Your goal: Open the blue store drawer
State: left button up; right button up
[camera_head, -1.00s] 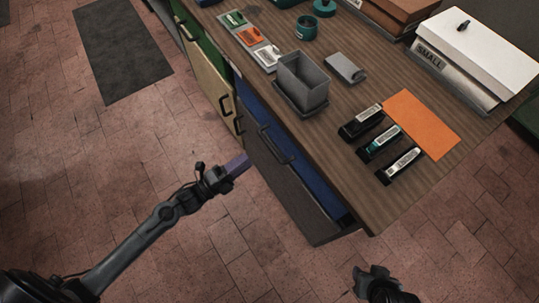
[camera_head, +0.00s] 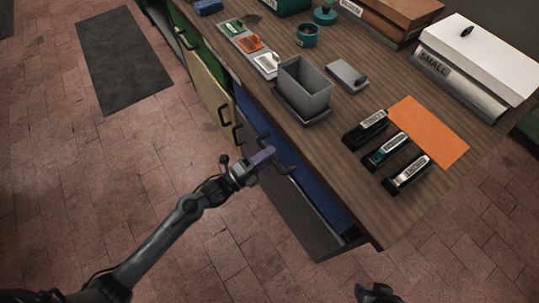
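The blue store drawer (camera_head: 320,196) is in the side of the wooden counter, below its front edge. Its black bar handle (camera_head: 288,168) sticks out towards the left. My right gripper (camera_head: 376,292) is at the bottom edge, partly cut off, away from the drawer.
A dark grey panel (camera_head: 300,222) lies below the blue front. Cream (camera_head: 209,92) and green fronts are farther left. On the counter (camera_head: 345,150) stand a grey bin (camera_head: 303,88), several staplers, an orange sheet (camera_head: 430,130) and a white box (camera_head: 478,58). The brick floor beside the drawer is clear.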

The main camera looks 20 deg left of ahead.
pick_arm(q)
jog(key=shift+w+d, duration=0.2)
jog(key=shift+w, duration=0.05)
grip_shut()
jog(key=shift+s+r, duration=0.1)
dwell(0.3)
